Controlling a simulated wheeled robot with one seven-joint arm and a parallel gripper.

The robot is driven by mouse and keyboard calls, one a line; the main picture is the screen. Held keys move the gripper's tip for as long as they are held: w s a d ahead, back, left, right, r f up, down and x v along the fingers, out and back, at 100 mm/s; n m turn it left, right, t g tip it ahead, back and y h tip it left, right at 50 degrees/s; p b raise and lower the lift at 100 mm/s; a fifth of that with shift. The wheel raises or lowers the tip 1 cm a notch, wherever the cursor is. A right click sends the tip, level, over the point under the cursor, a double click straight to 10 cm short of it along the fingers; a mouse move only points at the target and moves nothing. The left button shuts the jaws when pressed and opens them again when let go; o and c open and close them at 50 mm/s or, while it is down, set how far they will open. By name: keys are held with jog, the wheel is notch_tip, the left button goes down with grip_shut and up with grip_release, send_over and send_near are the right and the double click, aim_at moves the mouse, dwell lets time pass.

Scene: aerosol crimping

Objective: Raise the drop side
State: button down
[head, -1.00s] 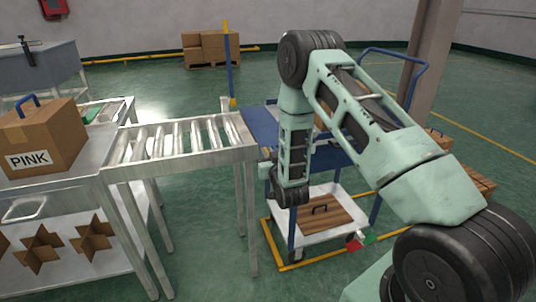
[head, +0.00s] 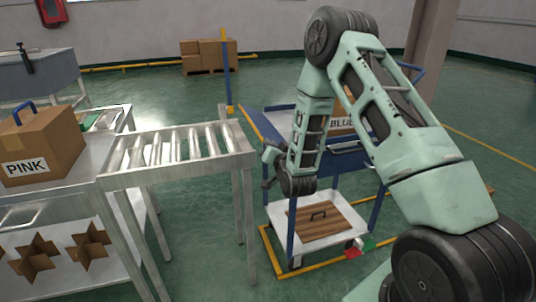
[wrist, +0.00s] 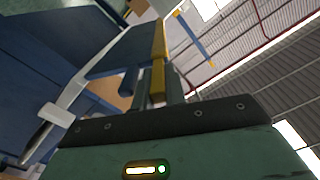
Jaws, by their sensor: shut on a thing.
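The drop side (head: 262,124) is a blue panel with a yellow edge on the left of the blue cart (head: 340,160), facing the roller conveyor. In the head view its right part is hidden by my arm, and its exact tilt is hard to tell. In the wrist view the panel (wrist: 125,52) and its yellow edge strip (wrist: 158,62) run up from my fingers. My gripper (wrist: 160,98) is shut on this edge. In the head view my gripper (head: 268,158) is at the cart's near left, partly hidden by my arm.
The roller conveyor (head: 180,150) is left of the cart, with a narrow gap. A box marked PINK (head: 40,148) sits on the left table. A wooden lid (head: 312,222) lies on the cart's lower shelf.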

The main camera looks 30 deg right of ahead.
jog(key=s+d+r+m, duration=0.1)
jog(key=d+r+m, duration=0.1)
jog(key=d+m, duration=0.3)
jog(key=s+d+r+m+b, duration=0.1)
jog(key=s+d+r+m, duration=0.1)
jog(key=d+m, duration=0.3)
jog(key=shift+d+r+m, duration=0.15)
jog(key=shift+r+m, duration=0.2)
jog(key=shift+m, duration=0.05)
dwell(0.5)
jog(key=c, duration=1.4)
grip_release()
jog(key=shift+c, duration=0.2)
